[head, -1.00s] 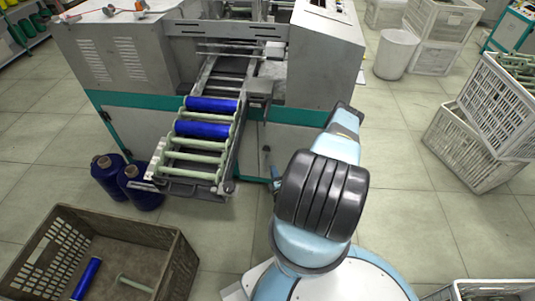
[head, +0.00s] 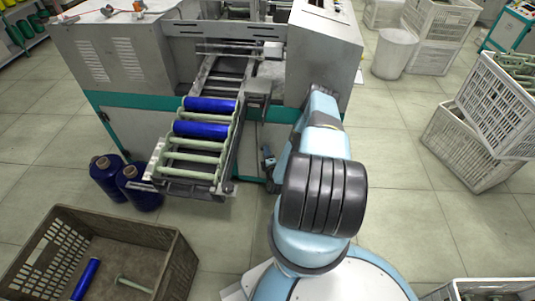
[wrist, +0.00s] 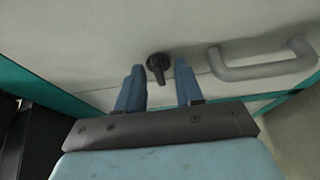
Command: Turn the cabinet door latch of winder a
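The door latch (wrist: 158,66) is a small black knob with a short lever, on the pale grey cabinet door (wrist: 100,50) in the wrist view. My gripper (wrist: 158,72) is open, with its two blue fingers on either side of the latch. I cannot tell whether the fingers touch it. In the head view, winder a (head: 320,60) stands ahead with a grey body and a teal band. My arm hides the latch there, and part of my gripper (head: 268,160) shows low beside the machine front.
A grey bar handle (wrist: 262,68) sits right of the latch. In the head view, a rack (head: 190,155) with blue and pale green bobbins juts out left of my arm. Blue yarn cones (head: 107,177) stand left, and a brown crate (head: 150,235) lies in front.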

